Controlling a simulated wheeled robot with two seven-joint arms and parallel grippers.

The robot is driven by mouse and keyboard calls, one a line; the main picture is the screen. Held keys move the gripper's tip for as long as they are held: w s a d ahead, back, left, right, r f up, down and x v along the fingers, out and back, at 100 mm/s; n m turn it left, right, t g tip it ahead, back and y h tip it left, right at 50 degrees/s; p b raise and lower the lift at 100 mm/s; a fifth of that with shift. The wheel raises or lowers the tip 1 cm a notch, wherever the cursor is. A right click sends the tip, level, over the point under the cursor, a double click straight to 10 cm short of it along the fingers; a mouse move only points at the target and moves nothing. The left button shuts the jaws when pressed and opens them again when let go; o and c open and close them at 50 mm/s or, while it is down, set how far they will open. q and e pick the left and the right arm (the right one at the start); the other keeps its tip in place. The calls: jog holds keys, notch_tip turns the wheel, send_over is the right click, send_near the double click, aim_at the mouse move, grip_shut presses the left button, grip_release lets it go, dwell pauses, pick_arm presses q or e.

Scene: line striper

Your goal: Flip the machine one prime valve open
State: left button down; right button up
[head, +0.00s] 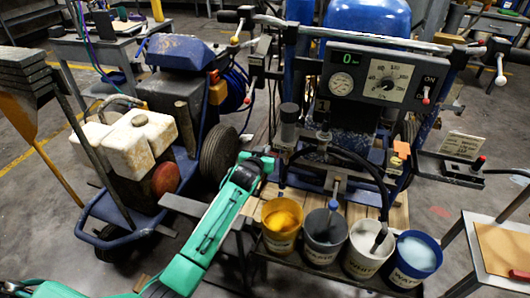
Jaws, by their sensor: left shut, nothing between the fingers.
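Machine one (323,105) is the striper at centre right, marked with a "1", under a blue tank (368,20). Its panel (375,78) has a round gauge, a dial, a green "0" display and an ON switch. Below the panel are dark fittings and a black hose (362,163); I cannot tell for sure which part is the prime valve or how it is set. My left gripper (264,160) is shut and empty, just left of the machine's lower front, seemingly apart from it. My right gripper is not in view.
Several paint buckets, including a yellow one (282,222) and a blue-rimmed one (413,260), stand below the machine. A second striper (135,145) is at left.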

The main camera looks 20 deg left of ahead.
pick_arm(q)
jog(key=shift+f, duration=0.2)
jog(key=shift+f, duration=0.1)
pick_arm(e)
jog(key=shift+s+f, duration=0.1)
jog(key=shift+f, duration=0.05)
